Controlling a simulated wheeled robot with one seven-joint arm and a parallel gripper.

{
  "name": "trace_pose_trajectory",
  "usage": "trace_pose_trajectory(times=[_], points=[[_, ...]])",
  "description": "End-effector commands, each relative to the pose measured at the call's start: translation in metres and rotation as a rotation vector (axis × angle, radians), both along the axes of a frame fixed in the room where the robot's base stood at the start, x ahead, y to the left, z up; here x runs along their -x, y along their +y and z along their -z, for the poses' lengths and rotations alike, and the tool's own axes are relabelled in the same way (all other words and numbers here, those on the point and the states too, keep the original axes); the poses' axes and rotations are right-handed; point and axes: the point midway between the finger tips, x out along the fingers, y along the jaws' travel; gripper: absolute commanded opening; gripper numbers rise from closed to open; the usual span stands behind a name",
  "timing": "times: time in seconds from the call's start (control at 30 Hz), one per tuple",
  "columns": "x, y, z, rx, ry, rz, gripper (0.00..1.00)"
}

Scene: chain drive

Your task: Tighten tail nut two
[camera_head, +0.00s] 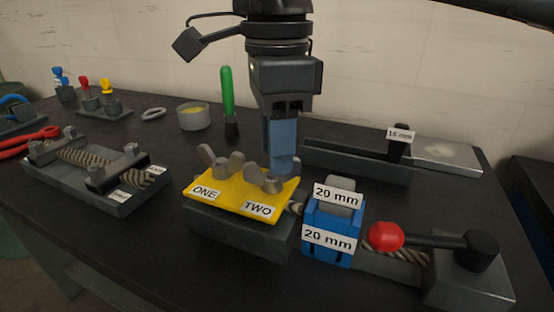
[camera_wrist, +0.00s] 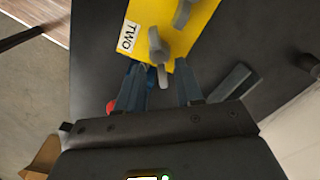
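A yellow plate (camera_head: 228,190) labelled ONE and TWO lies on a dark block and carries two grey wing nuts. Tail nut two (camera_head: 270,183) is beside the TWO label, partly hidden by my finger in the head view. It also shows in the wrist view (camera_wrist: 158,47), with one wing reaching between my fingertips. Tail nut one (camera_head: 220,166) is to its left. My gripper (camera_head: 281,170) points down just above nut two. In the wrist view its two fingers are apart, one on each side of the nut. Contact with the nut cannot be told.
A blue block (camera_head: 331,235) labelled 20 mm stands right of the plate, with a red-knobbed lever (camera_head: 386,236) beyond it. A green-handled tool (camera_head: 228,95) stands behind. A chain fixture (camera_head: 95,170) is at left, and a long slide fixture (camera_head: 360,160) is at back right.

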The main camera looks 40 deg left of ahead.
Motion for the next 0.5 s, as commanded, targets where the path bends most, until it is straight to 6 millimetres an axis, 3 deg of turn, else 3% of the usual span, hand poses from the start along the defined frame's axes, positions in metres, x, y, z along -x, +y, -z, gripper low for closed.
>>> trace_pose_trajectory(times=[0.2,0.5], points=[[0.0,0.0,0.023,0.001,0.002,0.001,0.36],[0.0,0.0,0.027,-0.001,0.001,0.001,0.36]])
